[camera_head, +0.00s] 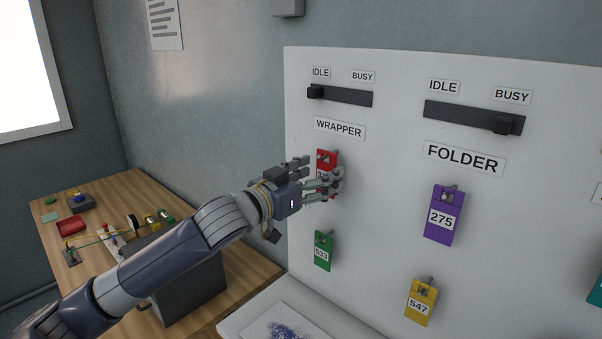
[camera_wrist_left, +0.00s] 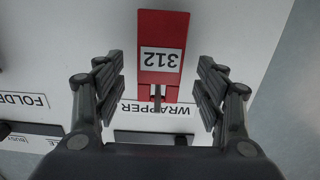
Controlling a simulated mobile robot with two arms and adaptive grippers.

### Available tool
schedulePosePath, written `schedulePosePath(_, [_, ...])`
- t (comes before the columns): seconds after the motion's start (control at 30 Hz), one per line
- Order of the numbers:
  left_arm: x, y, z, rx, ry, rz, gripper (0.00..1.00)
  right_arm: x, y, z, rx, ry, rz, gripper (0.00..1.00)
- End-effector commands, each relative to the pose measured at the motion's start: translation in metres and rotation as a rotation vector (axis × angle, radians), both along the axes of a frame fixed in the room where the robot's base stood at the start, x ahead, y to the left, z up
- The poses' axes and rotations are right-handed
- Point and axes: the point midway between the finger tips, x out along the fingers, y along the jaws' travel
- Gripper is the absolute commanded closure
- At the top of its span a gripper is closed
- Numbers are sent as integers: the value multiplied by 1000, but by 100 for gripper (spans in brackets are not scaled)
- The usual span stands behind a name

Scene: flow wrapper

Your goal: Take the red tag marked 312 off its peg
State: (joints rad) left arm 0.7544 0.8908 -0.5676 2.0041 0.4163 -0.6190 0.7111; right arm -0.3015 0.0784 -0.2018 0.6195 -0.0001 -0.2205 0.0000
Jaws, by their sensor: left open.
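The red tag marked 312 (camera_head: 325,157) hangs on its peg on the white board, below the WRAPPER label. My left gripper (camera_head: 322,179) is in front of it and hides much of its lower part in the head view. In the left wrist view the red tag (camera_wrist_left: 163,30) appears upside down, with its white 312 label readable and its peg end toward the gripper. My left gripper (camera_wrist_left: 160,85) is open, with one finger to each side of the tag and a clear gap on both sides. My right gripper is not in view.
A green tag (camera_head: 323,250) hangs below the red one. A purple tag marked 275 (camera_head: 443,215) and a yellow tag marked 547 (camera_head: 420,301) hang to the right. The WRAPPER slider (camera_head: 340,96) is above. A cluttered wooden table (camera_head: 110,197) stands at left.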

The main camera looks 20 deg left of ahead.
Motion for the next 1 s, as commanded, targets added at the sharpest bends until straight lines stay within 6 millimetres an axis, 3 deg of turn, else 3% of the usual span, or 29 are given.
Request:
schedulePosePath(0.2, [24, -9, 2, -1, -1, -1, 35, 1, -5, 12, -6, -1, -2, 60])
schedulePosePath(0.6, [30, -11, -1, 2, -1, 0, 35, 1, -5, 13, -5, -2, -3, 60])
schedulePosePath(0.8, [30, -11, -1, 1, 0, 0, 80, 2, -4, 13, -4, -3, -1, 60])
schedulePosePath(1.0, [30, -11, 0, 1, 0, 0, 83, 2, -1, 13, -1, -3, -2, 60])
